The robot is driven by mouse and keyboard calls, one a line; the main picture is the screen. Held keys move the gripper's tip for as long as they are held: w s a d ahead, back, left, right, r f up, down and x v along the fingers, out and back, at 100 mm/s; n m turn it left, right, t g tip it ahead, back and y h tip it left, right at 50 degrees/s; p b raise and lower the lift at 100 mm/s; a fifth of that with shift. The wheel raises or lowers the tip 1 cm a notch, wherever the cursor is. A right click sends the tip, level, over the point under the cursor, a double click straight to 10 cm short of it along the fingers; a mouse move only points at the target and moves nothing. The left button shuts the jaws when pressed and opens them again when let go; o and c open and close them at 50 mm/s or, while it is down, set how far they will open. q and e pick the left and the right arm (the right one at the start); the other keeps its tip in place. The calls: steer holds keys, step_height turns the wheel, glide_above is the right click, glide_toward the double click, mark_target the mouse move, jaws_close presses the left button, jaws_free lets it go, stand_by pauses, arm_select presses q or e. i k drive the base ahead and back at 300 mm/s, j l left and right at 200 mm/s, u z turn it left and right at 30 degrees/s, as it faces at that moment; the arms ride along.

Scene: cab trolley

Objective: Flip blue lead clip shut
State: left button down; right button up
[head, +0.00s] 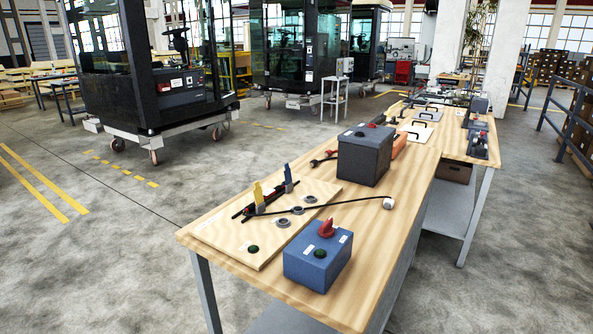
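The blue lead clip (288,176) stands upright at the far right part of a light wooden board (235,250) on the workbench. It looks raised rather than folded flat, though it is small here. A similar yellow clip (258,194) stands up nearer on the same board. Dark and red leads (243,209) lie beside the clips. Neither of my grippers is in view.
The wooden workbench (345,285) also holds a blue box (318,262) with a red knob, a dark grey box (364,155), and a thin rod with a white end (388,203). Metal rings (282,222) sit on the board. Cabs on trolleys stand behind. Floor at left is clear.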

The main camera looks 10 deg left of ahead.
mark_target(287, 172)
steer(key=l+u, duration=0.2)
steer(key=l, duration=0.3)
steer(key=k+l+u, duration=0.2)
steer(key=l, duration=0.25)
steer(key=i+l+u, duration=0.2)
steer(key=l, duration=0.3)
steer(key=l+u, duration=0.2)
steer(key=l, duration=0.25)
steer(key=i+l+u, duration=0.15)
steer(key=l, duration=0.3)
steer(key=i+l+u, duration=0.2)
steer(key=l, duration=0.3)
steer(key=i+l+u, duration=0.15)
steer(key=l, duration=0.3)
steer(key=l+u, duration=0.2)
steer(key=l, duration=0.3)
steer(key=l+u, duration=0.1)
steer(key=l, duration=0.55)
steer(key=i+l, duration=0.15)
steer(key=l, duration=0.5)
steer(key=u, duration=0.05)
